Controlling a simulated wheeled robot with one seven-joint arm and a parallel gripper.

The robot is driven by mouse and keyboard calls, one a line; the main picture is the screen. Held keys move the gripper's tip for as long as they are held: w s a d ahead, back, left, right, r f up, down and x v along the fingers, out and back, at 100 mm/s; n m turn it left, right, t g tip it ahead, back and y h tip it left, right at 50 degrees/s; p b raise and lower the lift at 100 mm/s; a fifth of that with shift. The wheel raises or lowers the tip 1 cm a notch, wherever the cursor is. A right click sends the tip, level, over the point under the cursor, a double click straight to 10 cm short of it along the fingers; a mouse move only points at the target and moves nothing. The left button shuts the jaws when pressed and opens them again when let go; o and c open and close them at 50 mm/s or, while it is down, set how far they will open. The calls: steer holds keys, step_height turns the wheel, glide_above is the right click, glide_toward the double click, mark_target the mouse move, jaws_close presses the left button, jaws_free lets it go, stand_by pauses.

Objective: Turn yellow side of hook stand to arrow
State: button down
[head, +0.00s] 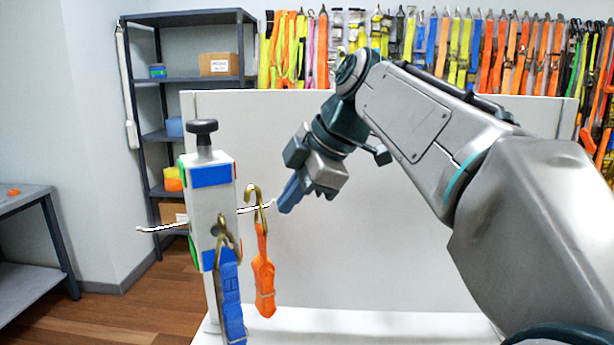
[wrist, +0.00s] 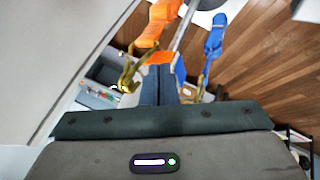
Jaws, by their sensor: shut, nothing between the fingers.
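The hook stand (head: 210,225) is a white square post with a black knob (head: 202,130) on top. No yellow side shows, and I cannot make out an arrow. A brass hook with an orange strap (head: 263,275) hangs at its right, and one with a blue strap (head: 231,300) at its front. Both straps also show in the wrist view, orange (wrist: 158,22) and blue (wrist: 214,38). My gripper (head: 287,200) is shut and empty, just right of the orange strap's hook.
A white panel (head: 400,250) stands behind the stand. A thin white curved piece (head: 162,227) sticks out on both sides of the post. A grey shelf (head: 190,80) and a side table (head: 30,240) are at the left. Many straps (head: 440,45) hang on the back wall.

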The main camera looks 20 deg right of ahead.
steer(key=shift+w+a+f+p, duration=0.1)
steer(key=shift+w+f+p, duration=0.1)
steer(key=shift+w, duration=0.5)
steer(key=shift+w+a+f+p, duration=0.15)
steer(key=shift+w+f, duration=0.1)
steer(key=shift+w, duration=0.5)
steer(key=shift+w+a+f+p, duration=0.1)
steer(key=shift+w+f+p, duration=0.1)
steer(key=shift+w, duration=0.5)
